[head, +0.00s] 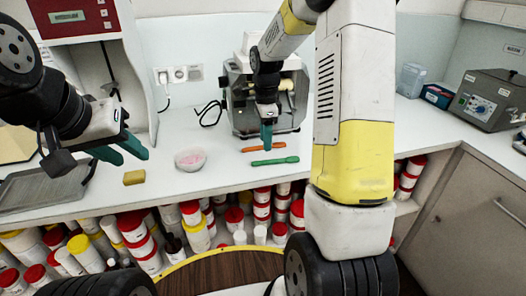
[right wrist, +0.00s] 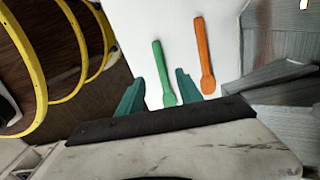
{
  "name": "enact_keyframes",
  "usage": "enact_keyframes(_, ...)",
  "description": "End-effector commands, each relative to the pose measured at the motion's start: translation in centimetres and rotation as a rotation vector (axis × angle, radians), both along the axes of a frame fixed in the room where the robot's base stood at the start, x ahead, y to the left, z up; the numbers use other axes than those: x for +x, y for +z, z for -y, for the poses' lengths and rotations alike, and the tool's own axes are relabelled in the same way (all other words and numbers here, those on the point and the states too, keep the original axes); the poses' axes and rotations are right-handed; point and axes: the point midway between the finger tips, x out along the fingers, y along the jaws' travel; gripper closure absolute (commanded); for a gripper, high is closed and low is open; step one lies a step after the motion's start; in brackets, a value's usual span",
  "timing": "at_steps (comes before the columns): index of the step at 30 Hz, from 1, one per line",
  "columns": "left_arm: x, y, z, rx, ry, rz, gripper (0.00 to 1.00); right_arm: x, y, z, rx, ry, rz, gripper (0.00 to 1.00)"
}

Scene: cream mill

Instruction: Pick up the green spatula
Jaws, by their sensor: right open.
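The green spatula (head: 275,161) lies flat on the white counter, in front of the orange spatula (head: 265,148). In the right wrist view the green spatula (right wrist: 160,75) lies lengthwise, its wide end between my finger tips as seen there, and the orange spatula (right wrist: 203,55) is to its right, outside the fingers. My right gripper (head: 267,135) points down over the counter by the spatulas; its teal fingers (right wrist: 158,92) are apart and hold nothing. My left gripper (head: 122,154) is over the left of the counter, its teal fingers apart and empty.
A pink-filled dish (head: 190,160) and a yellow sponge (head: 134,177) lie left of the spatulas. A metal tray (head: 40,188) is at far left. A steel machine (head: 265,95) stands behind the spatulas. Several lidded jars (head: 140,243) fill the shelf below the counter.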

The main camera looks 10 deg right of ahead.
Motion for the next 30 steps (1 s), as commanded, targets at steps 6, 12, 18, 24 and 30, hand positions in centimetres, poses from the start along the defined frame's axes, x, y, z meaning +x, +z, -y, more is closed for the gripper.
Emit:
enact_keyframes(6,0.0,0.0,0.0,0.000,0.000,0.000,0.64,0.0,-1.9,0.0,-0.001,0.000,0.000,0.57)
enact_keyframes(12,0.0,0.0,0.0,0.000,0.000,0.000,0.64,0.0,-4.4,0.2,0.000,-0.001,-0.001,0.57)
enact_keyframes(18,0.0,0.0,0.0,0.000,0.000,0.000,0.64,0.2,-7.1,0.2,0.000,0.000,0.002,0.57)
enact_keyframes(24,0.0,0.0,0.0,0.000,0.000,0.000,0.64,0.2,-7.7,0.2,0.000,0.000,0.005,0.57)
enact_keyframes(30,0.0,0.0,0.0,0.000,0.000,0.000,0.64,0.2,-7.7,0.2,0.000,0.000,0.004,0.75)
